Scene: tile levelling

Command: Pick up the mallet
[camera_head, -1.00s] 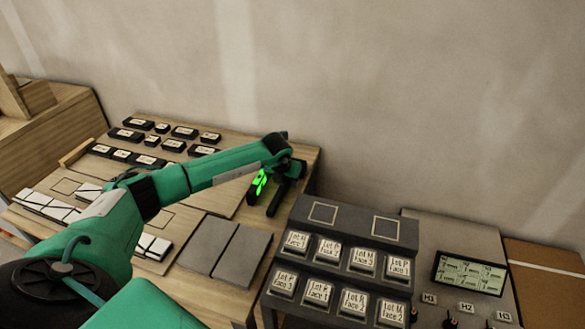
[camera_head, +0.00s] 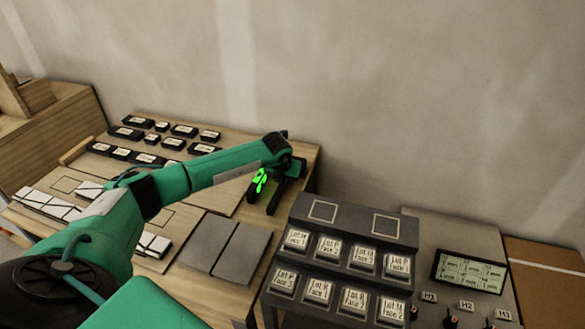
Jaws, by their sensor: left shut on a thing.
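My left arm comes in from the lower left and reaches across the wooden table. My left gripper (camera_head: 265,194) points down at the right end of this table, beside the dark grey slabs. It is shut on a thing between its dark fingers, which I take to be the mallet. The mallet's head and handle cannot be made out from the dark fingers and the bright green patch there. My right gripper is not in view.
Two grey slabs (camera_head: 233,250) and white tiles (camera_head: 45,204) lie on the wooden table (camera_head: 185,215), with several black labelled blocks behind. A dark stepped rack (camera_head: 300,213) of labelled tiles and a panel with a display (camera_head: 468,273) stand to the right.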

